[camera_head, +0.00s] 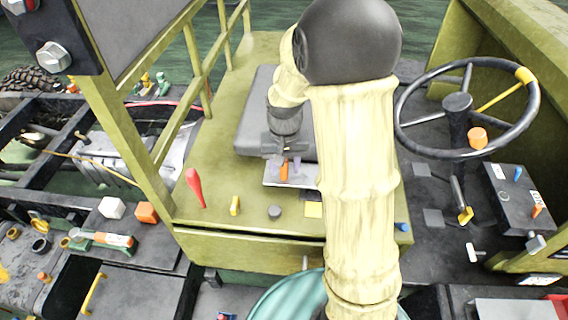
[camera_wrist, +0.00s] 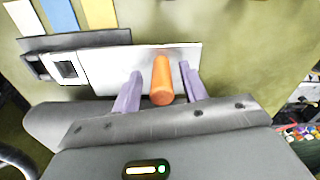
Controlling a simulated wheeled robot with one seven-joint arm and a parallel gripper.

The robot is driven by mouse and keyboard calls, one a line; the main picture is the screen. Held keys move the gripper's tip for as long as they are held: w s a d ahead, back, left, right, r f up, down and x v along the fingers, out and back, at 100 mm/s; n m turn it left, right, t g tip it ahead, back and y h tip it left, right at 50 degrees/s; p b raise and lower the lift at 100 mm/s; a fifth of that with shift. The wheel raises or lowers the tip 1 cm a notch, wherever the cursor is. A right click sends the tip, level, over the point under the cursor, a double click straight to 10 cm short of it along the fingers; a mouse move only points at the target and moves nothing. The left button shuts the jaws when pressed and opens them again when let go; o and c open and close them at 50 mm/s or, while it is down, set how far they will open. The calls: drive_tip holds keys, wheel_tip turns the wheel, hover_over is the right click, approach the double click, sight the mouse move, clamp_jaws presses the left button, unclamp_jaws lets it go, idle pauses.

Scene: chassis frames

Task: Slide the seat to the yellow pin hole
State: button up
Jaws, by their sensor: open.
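The grey seat (camera_head: 252,112) sits on the olive deck in the head view, partly hidden by my arm. A pale plate (camera_head: 277,180) lies at its near edge and carries an upright orange peg (camera_head: 284,172). My gripper (camera_head: 289,166) is open at the peg. In the wrist view, the two purple fingers of my gripper (camera_wrist: 159,86) stand on either side of the orange peg (camera_wrist: 162,80), with gaps showing. The plate (camera_wrist: 110,75) has a dark bracket with a square opening (camera_wrist: 67,69) at its left end. Yellow (camera_wrist: 100,13) and blue (camera_wrist: 61,15) strips lie beyond; no pin hole is clear.
A red lever (camera_head: 195,187), a yellow lever (camera_head: 235,205) and a dark knob (camera_head: 275,212) stand on the deck to the left. A steering wheel (camera_head: 402,112) is at the right. Olive railings (camera_head: 185,120) rise at the left. My arm hides the deck's middle right.

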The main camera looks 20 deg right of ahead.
drive_tip(key=shift+c, duration=0.2)
clamp_jaws()
drive_tip(key=w+a, duration=0.1)
drive_tip(key=a, duration=0.3)
drive_tip(key=w+a+p, duration=0.1)
drive_tip(key=a, duration=0.1)
drive_tip(key=shift+w+a+r, duration=0.1)
drive_tip(key=shift+w+a, duration=0.15)
drive_tip(key=shift+w, duration=0.05)
drive_tip(key=shift+d, duration=0.25)
drive_tip(key=shift+o, duration=0.2)
unclamp_jaws()
drive_tip(key=shift+a, duration=0.25)
drive_tip(key=shift+d, duration=0.15)
wheel_tip(320, 180, up, 17)
drive_tip(key=b, duration=0.2)
drive_tip(key=shift+r+b, duration=0.2)
drive_tip(key=shift+b, duration=0.2)
